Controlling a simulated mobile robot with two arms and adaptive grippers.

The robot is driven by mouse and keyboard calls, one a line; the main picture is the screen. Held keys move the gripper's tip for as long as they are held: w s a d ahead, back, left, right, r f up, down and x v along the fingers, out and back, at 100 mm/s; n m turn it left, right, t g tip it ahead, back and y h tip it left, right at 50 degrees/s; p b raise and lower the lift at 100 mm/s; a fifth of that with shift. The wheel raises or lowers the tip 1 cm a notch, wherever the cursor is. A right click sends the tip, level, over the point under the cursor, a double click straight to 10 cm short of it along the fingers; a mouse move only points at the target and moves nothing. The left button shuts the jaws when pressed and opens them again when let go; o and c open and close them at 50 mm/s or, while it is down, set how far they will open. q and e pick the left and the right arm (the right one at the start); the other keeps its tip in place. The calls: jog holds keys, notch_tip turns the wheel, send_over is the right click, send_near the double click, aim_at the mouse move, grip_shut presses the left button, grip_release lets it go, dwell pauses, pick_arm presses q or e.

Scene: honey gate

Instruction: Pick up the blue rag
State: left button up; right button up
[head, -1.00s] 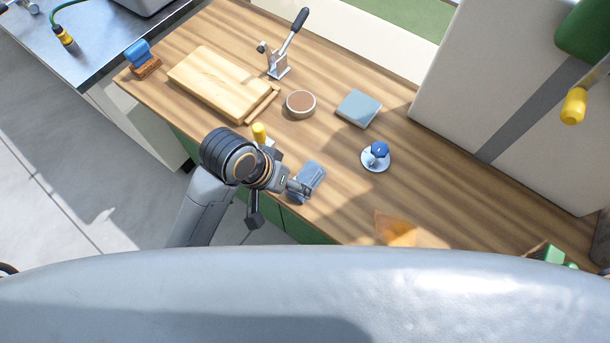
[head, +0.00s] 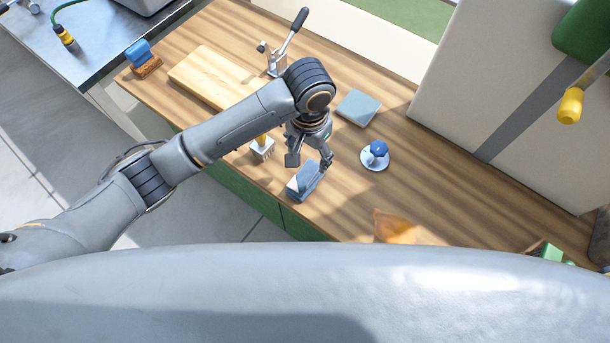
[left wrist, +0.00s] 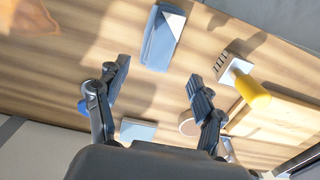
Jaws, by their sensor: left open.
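Two blue-grey things lie on the wooden counter, and I cannot tell for sure which is the rag. One is a flat square (head: 358,106) like a folded cloth, right of my arm; it also shows low in the left wrist view (left wrist: 138,130). The other is a thicker oblong piece (head: 303,183) near the counter's front edge, also at the top of the left wrist view (left wrist: 160,40). My left gripper (head: 310,160) is open and empty, its fingers pointing down just beyond the oblong piece. In the left wrist view its fingertips (left wrist: 158,73) stand apart, short of that piece. My right gripper is not in view.
A blue-knobbed white disc (head: 376,154) is to the right, an orange cloth (head: 395,226) nearer the front edge. A wooden board (head: 210,76) and lever press (head: 281,55) are behind the arm.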

pick_arm(q)
send_over(307, 173)
notch_tip(307, 173, down, 4)
jog(key=shift+f, duration=0.2)
notch_tip(307, 173, down, 4)
jog(key=shift+f+p, duration=0.1)
jog(key=shift+p, duration=0.95)
jog(key=shift+f, duration=0.5)
jog(key=c, duration=1.1)
jog(key=shift+r, duration=0.1)
jog(key=shift+c, duration=0.2)
jog(key=shift+w+r, duration=0.1)
jog(key=shift+r, duration=0.45)
jog(key=s+d+r+b, duration=0.2)
jog(key=s+d+r, duration=0.5)
jog(key=s+r, duration=0.4)
jog(key=shift+s+d+r, duration=0.3)
jog(key=shift+s+r, duration=0.1)
jog(key=shift+s, duration=0.1)
